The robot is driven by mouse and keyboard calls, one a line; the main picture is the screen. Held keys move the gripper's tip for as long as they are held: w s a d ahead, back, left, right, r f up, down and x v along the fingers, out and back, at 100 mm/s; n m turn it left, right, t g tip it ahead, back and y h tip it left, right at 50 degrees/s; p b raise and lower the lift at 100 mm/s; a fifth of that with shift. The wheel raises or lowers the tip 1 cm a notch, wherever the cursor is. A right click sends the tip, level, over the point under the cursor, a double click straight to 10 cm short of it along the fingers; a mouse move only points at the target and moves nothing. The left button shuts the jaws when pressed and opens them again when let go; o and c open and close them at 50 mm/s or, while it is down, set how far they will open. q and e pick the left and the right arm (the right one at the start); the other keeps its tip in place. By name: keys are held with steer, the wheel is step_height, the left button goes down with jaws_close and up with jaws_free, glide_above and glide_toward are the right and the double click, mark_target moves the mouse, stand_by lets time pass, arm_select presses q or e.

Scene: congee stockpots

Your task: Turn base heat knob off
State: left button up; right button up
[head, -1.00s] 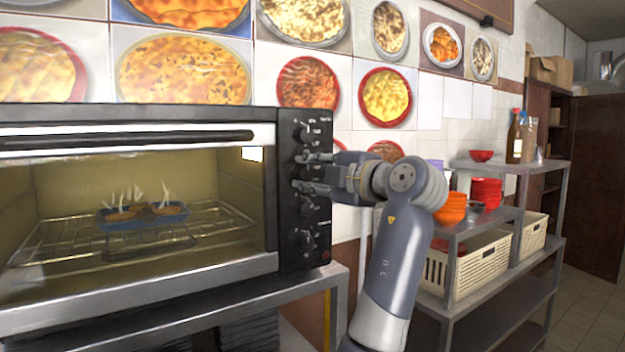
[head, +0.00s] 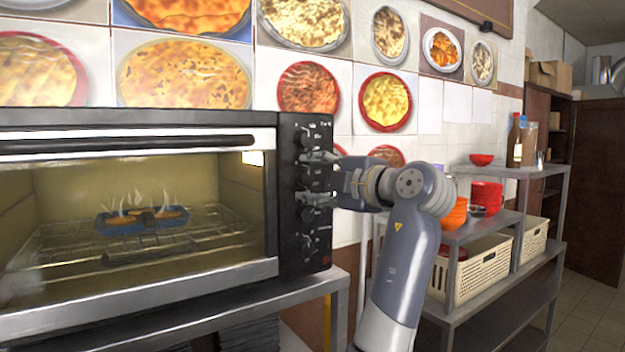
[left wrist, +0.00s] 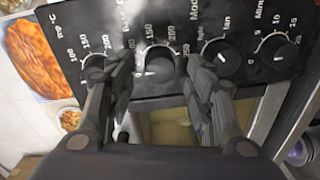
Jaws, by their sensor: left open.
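The base heat knob (left wrist: 160,62) is a round dark dial on the oven's black control panel (left wrist: 225,30), second from the left in the left wrist view. Numbers up to 250 surround it, and a pale mark shows at its lower left. My left gripper (head: 314,178) is open at the panel in the head view, one finger above the other. In the left wrist view its fingers (left wrist: 159,72) stand on either side of the base knob, with gaps visible. Whether a finger touches it I cannot tell. My right gripper is out of view.
The top heat knob (left wrist: 94,66) and mode knob (left wrist: 226,62) sit close beside the fingers. The minutes knob (left wrist: 278,50) is farther right. The lit oven (head: 130,265) holds a steaming blue tray (head: 125,224). A metal shelf (head: 500,310) with bowls and baskets stands right.

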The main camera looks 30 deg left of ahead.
arm_select(q)
steer(key=v, duration=1.1)
steer(key=shift+f, duration=0.1)
